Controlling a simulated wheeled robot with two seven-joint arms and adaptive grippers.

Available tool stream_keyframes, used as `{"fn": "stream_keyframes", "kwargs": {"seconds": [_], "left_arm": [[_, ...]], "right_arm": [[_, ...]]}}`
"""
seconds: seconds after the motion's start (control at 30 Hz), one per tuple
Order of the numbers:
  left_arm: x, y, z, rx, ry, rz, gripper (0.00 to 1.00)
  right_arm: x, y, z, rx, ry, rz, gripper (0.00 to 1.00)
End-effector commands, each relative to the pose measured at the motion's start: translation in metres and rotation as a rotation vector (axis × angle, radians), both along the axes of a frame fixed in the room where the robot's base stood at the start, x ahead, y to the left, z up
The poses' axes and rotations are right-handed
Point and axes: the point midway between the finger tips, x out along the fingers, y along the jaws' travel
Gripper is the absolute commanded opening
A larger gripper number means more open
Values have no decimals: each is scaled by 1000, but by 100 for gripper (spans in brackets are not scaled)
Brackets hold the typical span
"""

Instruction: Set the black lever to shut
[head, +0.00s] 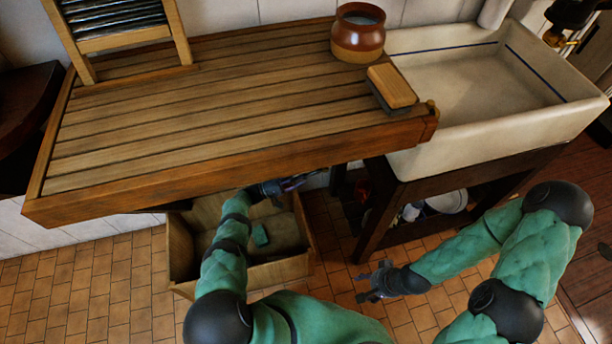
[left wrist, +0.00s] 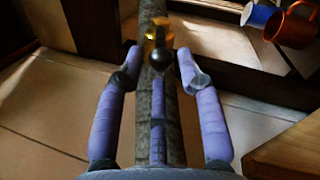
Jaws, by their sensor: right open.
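The black lever (left wrist: 158,59) shows in the left wrist view as a dark rounded end in front of a brass fitting (left wrist: 157,36) on a grey pipe (left wrist: 147,18). My left gripper (left wrist: 159,62) has its fingers apart, one on each side of the lever end; I see no clear contact. The lever's full length and angle are hard to tell from this end-on view. In the head view my left gripper (head: 290,183) reaches under the front edge of the wooden drainboard, and the lever is hidden there. My right gripper (head: 375,283) is open and empty above the tiled floor.
The slatted drainboard (head: 200,110) overhangs my left arm. A white sink (head: 480,90) on a dark stand is to the right. An orange mug (left wrist: 292,25) and a blue cup (left wrist: 257,14) stand near the pipe.

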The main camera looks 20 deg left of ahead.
Motion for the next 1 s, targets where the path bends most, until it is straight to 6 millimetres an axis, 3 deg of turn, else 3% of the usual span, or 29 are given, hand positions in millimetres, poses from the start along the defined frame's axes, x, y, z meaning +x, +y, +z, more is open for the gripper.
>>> {"fn": "stream_keyframes", "kwargs": {"seconds": [0.5,0.73,1.0], "left_arm": [[-52,76,0,1,1,2,37],[-63,93,1,1,-2,0,37],[-66,97,1,0,0,0,37]], "right_arm": [[0,0,0,0,0,0,64],[0,0,0,0,0,0,64],[0,0,0,0,0,0,64]]}}
